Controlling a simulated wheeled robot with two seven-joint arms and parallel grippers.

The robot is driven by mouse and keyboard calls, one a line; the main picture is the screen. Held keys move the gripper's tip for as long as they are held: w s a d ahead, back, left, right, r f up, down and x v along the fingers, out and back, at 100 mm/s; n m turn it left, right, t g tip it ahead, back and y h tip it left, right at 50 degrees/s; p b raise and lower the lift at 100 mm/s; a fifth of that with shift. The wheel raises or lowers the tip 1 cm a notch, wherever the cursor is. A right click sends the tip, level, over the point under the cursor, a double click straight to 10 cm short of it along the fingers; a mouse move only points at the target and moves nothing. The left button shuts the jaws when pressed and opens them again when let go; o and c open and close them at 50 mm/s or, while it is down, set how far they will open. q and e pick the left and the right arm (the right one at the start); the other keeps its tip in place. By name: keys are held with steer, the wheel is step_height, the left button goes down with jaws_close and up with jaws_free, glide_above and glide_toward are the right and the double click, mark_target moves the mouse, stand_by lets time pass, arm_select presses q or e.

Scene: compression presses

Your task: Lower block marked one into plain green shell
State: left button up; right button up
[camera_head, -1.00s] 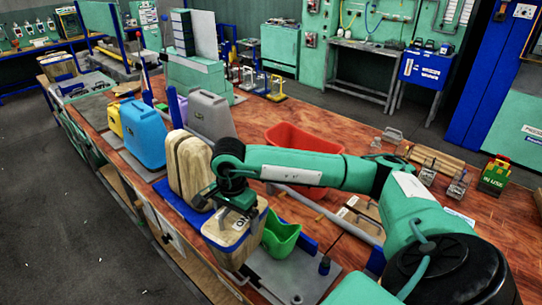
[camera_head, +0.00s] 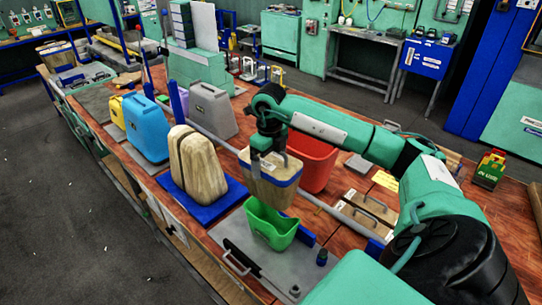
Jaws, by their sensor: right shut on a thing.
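The plain green shell (camera_head: 270,226) is an open-topped bright green cup on a grey plate (camera_head: 283,262) near the table's front edge. My right gripper (camera_head: 268,158) is shut on a tapered wooden block (camera_head: 270,184) with a blue band near its top. The block hangs upright just behind and above the shell, and its lower end overlaps the shell's far rim in the picture. I cannot tell whether they touch. No marking is readable on the block now. My left gripper is not in view.
A split wooden form (camera_head: 197,165) stands on a blue base to the left. Blue (camera_head: 146,128) and grey (camera_head: 212,110) canisters stand behind it. A red bin (camera_head: 317,160) is close behind the held block. Handled plates (camera_head: 367,207) lie to the right.

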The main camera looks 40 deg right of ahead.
steer(key=shift+d+m, duration=0.3)
steer(key=shift+f+b, duration=0.55)
steer(key=shift+f, duration=0.25)
steer(key=shift+f+b, duration=0.6)
steer(key=shift+f, duration=0.2)
